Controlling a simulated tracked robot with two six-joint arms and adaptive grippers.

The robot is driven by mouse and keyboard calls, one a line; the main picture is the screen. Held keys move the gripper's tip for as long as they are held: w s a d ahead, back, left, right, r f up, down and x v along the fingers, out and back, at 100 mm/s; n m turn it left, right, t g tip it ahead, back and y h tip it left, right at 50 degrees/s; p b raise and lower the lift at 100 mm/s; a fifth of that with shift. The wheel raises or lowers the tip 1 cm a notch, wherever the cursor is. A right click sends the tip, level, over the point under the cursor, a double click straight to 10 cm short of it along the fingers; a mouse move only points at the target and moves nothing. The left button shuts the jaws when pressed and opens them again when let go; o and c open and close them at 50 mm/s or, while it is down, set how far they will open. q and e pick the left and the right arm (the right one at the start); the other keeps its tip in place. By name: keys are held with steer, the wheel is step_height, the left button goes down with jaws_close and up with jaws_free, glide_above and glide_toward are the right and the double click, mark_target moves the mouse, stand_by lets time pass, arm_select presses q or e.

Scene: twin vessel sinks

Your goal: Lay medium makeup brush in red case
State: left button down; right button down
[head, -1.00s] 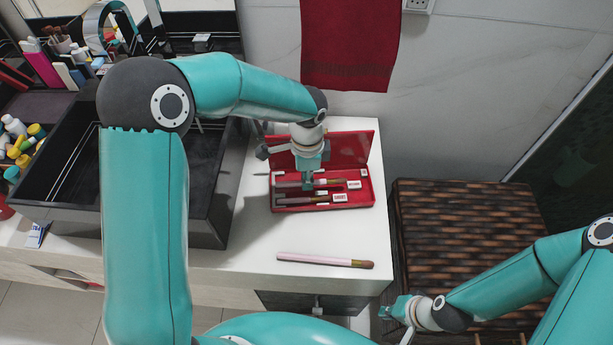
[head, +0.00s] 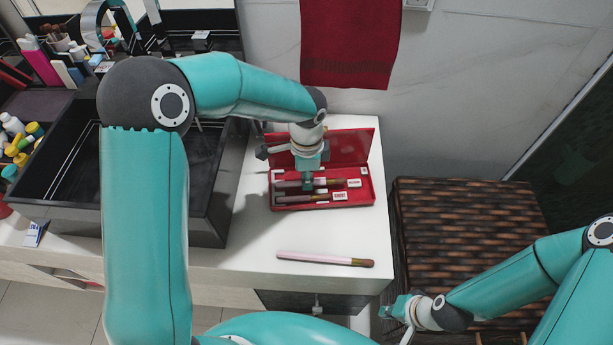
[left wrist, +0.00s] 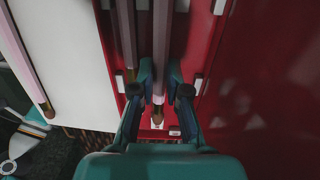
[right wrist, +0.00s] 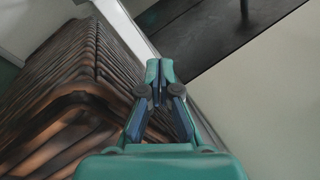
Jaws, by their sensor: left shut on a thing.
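The open red case (head: 366,200) lies on the white counter, its lid leaning up at the back. My left gripper (head: 308,186) points down over it, shut on the medium makeup brush (left wrist: 160,50). This pink-handled brush lies along the case's rear compartment, beside a small white label; whether it touches the floor I cannot tell. A darker-handled brush (head: 305,198) lies in the front compartment, and also shows in the left wrist view (left wrist: 126,45). My right gripper (right wrist: 158,72) is shut and empty, low at the counter's right front.
A long pink brush (head: 325,259) lies on the counter in front of the case. A black vessel sink (head: 215,225) stands to the left. A brown woven basket (head: 470,230) stands right of the counter. A red towel (head: 350,45) hangs behind.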

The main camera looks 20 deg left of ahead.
arm_select(q)
steer(key=shift+f+b, duration=0.3)
steer(key=shift+f, duration=0.15)
stand_by(0.5)
steer(key=c, duration=0.8)
jaws_free()
steer(key=shift+o, duration=0.2)
steer(key=shift+r, duration=0.15)
steer(key=shift+r+p, duration=3)
steer(key=shift+r, duration=0.9)
steer(key=shift+r, duration=0.1)
